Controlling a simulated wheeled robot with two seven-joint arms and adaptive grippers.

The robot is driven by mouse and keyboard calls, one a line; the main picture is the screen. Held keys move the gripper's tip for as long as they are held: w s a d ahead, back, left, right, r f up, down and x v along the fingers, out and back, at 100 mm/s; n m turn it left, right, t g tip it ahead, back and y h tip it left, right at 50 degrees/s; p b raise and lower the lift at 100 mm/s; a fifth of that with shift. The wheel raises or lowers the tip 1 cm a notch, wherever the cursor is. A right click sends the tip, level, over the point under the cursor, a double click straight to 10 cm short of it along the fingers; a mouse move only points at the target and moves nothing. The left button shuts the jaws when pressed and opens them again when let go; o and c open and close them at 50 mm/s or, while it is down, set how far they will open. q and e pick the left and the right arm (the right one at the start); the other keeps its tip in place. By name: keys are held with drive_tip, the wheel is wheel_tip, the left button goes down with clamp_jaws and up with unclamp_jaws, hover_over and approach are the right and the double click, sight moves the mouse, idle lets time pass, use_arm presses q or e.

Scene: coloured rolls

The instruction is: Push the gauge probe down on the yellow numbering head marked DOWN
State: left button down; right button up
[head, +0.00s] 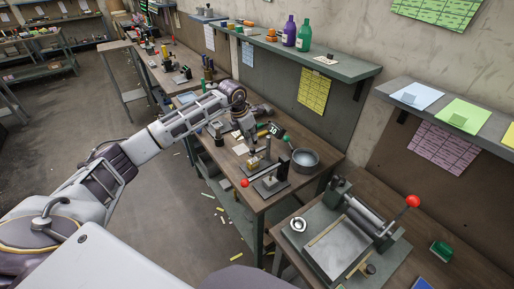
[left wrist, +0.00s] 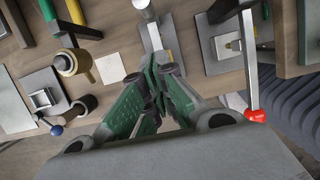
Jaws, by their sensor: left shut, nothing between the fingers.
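My left gripper (head: 252,143) reaches over the middle workbench in the head view, its arm coming in from the left. In the left wrist view its green fingers (left wrist: 155,110) are shut and empty, pointing at a small metal stand plate (left wrist: 152,38) with a silver round part (left wrist: 145,8) on it. A narrow yellow piece (left wrist: 167,48) shows along that plate's edge. I cannot tell whether it belongs to the yellow numbering head. No DOWN marking is readable, and I cannot make out the gauge probe for certain; the fingers hide part of that area. My right gripper is not in view.
A lever press with a red ball (head: 245,183) stands at the bench's near side; the ball also shows in the left wrist view (left wrist: 255,116). A grey bowl (head: 305,160) sits to the right. A brass-coloured cylinder (left wrist: 72,62) and a pale card (left wrist: 111,68) lie left of the fingers.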

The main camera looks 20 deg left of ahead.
use_arm(q)
wheel_tip(320, 180, up, 3)
drive_tip(key=shift+r+p, duration=0.1)
drive_tip(key=shift+p, duration=0.6)
drive_tip(key=shift+s, duration=0.1)
